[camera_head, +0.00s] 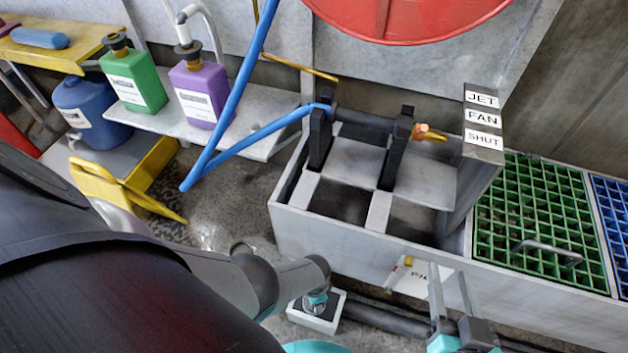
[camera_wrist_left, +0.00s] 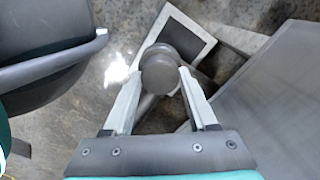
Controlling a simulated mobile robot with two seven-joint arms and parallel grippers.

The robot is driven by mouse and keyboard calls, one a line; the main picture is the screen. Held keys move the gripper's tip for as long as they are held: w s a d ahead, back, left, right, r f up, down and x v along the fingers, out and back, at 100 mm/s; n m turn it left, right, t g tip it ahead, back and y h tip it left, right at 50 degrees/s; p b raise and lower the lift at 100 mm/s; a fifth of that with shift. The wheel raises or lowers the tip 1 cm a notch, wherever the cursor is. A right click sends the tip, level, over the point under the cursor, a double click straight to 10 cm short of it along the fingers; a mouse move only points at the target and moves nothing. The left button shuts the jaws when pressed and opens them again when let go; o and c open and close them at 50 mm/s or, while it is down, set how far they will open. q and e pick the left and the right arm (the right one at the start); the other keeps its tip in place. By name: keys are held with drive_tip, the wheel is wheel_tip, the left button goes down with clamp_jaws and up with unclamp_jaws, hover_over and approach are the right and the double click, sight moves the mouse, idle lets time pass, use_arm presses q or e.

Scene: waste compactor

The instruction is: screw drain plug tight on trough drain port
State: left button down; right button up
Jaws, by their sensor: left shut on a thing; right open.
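In the left wrist view, my left gripper (camera_wrist_left: 158,88) is shut on a dark grey round plug (camera_wrist_left: 160,72), held between its fingertips. Behind the plug is a white-rimmed square thing with a dark middle (camera_wrist_left: 188,30). In the head view my left arm reaches down beside the trough, and the held plug cannot be made out. My right gripper (camera_head: 452,282) is open and empty in front of the trough's front wall. The grey trough (camera_head: 330,238) stands at centre right. I cannot make out its drain port in either view.
A white placard (camera_head: 420,274) is on the trough front, close to the right gripper. Green grating (camera_head: 540,210) covers the trough's right part. A blue hose (camera_head: 235,100) hangs at centre. A bench (camera_head: 235,130) carries green (camera_head: 133,80) and purple (camera_head: 200,92) bottles. A dark pipe (camera_head: 385,318) lies low in front.

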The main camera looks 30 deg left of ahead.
use_arm(q)
drive_tip(key=shift+m, duration=0.3)
drive_tip(key=shift+c, duration=0.6)
unclamp_jaws()
drive_tip(key=shift+c, duration=0.4)
